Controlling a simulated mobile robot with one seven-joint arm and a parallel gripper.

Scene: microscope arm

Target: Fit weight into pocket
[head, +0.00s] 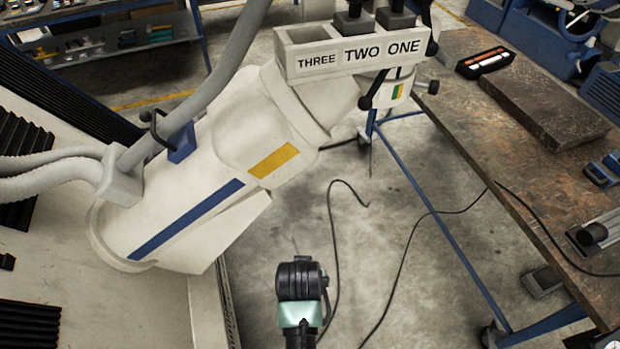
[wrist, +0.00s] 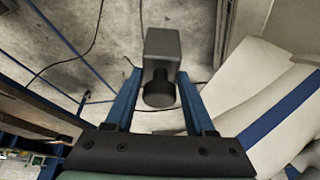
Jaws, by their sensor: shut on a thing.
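The weight (wrist: 163,45) is a grey block with a round black knob, in the wrist view. My gripper (wrist: 158,75) is shut on it, with one blue finger on each side of the knob. The weight hangs over the floor, apart from the holder. In the head view, the pale pocket holder (head: 345,62) sits on top of the large microscope arm (head: 240,150), labelled THREE, TWO, ONE from left to right. The THREE pocket (head: 306,35) looks empty. Dark weights stand in TWO (head: 354,20) and ONE (head: 397,17). My gripper's fingers are hidden in the head view.
A thick grey hose (head: 215,90) runs along the arm's left side. A worn workbench (head: 530,180) stands at right with a dark slab (head: 545,100) and tools. Black cables lie over the concrete floor (head: 400,230). Black levers (head: 366,103) stick out near the holder's right end.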

